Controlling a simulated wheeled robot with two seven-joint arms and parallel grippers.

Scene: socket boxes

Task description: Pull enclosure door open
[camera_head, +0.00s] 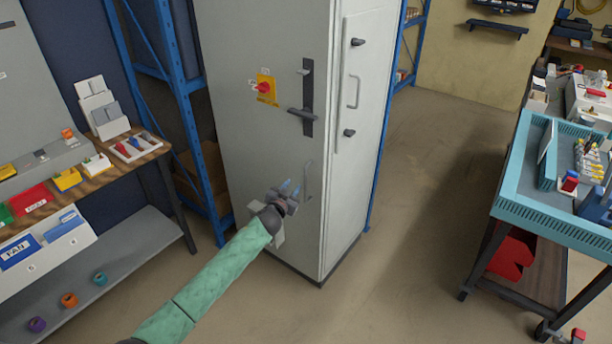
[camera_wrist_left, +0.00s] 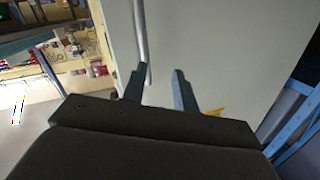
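The enclosure is a tall pale grey cabinet, and its front door (camera_head: 245,125) looks shut and flush with the frame. A black latch (camera_head: 307,100) with a lever sticking out to the left sits on the door near its right edge. Below it is a thin grey pull handle (camera_head: 308,180). My left gripper (camera_head: 290,189) is just left of this handle, in front of the door. In the left wrist view its fingers (camera_wrist_left: 160,80) are open, and the pull handle (camera_wrist_left: 140,38) runs down close to the left finger. My right gripper is in neither view.
A red switch on a yellow plate (camera_head: 266,88) is on the door. A workbench (camera_head: 100,176) with bins stands left, beside a blue rack post (camera_head: 190,120). A teal cart (camera_head: 508,200) stands right. The floor (camera_head: 420,230) between the cabinet and cart is clear.

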